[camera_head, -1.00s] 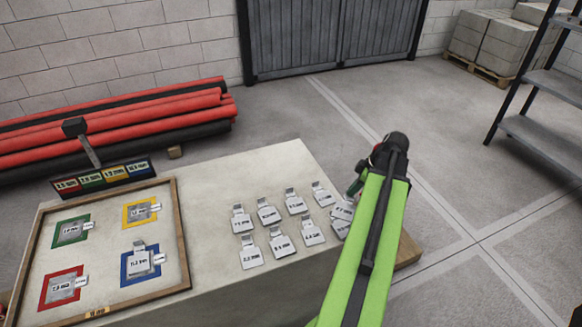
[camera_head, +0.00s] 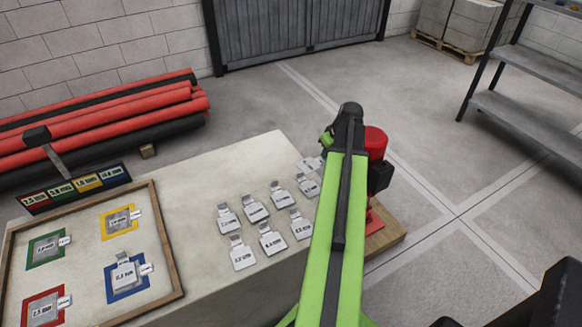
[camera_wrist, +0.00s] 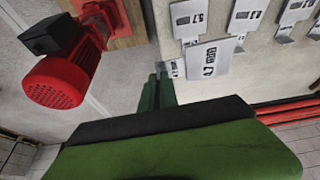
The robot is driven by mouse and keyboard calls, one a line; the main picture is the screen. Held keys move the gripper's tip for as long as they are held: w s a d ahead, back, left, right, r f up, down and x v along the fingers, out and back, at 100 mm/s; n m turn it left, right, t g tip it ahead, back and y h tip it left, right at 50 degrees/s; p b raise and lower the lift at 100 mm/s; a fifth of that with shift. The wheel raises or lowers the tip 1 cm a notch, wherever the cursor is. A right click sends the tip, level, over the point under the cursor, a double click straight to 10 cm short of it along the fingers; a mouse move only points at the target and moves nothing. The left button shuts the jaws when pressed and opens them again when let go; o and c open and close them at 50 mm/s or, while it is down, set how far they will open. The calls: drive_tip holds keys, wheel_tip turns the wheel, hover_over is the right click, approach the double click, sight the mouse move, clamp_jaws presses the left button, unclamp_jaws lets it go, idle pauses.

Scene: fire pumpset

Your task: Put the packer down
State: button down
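My gripper (camera_wrist: 157,88) shows in the wrist view as two green fingers close together. A pale packer marked 4.7 mm (camera_wrist: 210,60) is at the fingertips, its small tab against them. It looks larger and tilted compared with the packers beyond, so it seems held above the bench. In the head view the held packer (camera_head: 309,164) shows just left of my green arm, near the bench's far right corner. Several more packers (camera_head: 255,208) lie in two rows on the pale bench top (camera_head: 215,175).
A wood-framed tray (camera_head: 168,235) with green, yellow, red and blue squares holds packers at the left. A red motor (camera_head: 376,142) stands behind my arm at the bench's right end. Bare bench top lies between tray and rows. Red pipes (camera_head: 100,115) lie behind.

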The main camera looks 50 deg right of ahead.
drive_tip(key=shift+m, duration=0.4)
drive_tip(key=w+f+b, duration=0.2)
drive_tip(key=w, duration=0.2)
drive_tip(key=w+d+f+b, duration=0.1)
drive_tip(key=w+f+b, duration=0.1)
drive_tip(key=w, duration=0.2)
drive_tip(key=w+d+f+b, duration=0.1)
drive_tip(key=w+f+b, duration=0.2)
drive_tip(key=w, duration=0.1)
drive_tip(key=shift+w+a, duration=0.1)
wheel_tip(320, 180, down, 4)
drive_tip(key=b, duration=0.4)
drive_tip(key=shift+f, duration=0.2)
drive_tip(key=shift+r, duration=0.25)
drive_tip(key=shift+f, duration=0.25)
drive_tip(key=c, duration=1.6)
unclamp_jaws()
drive_tip(key=shift+r, duration=0.1)
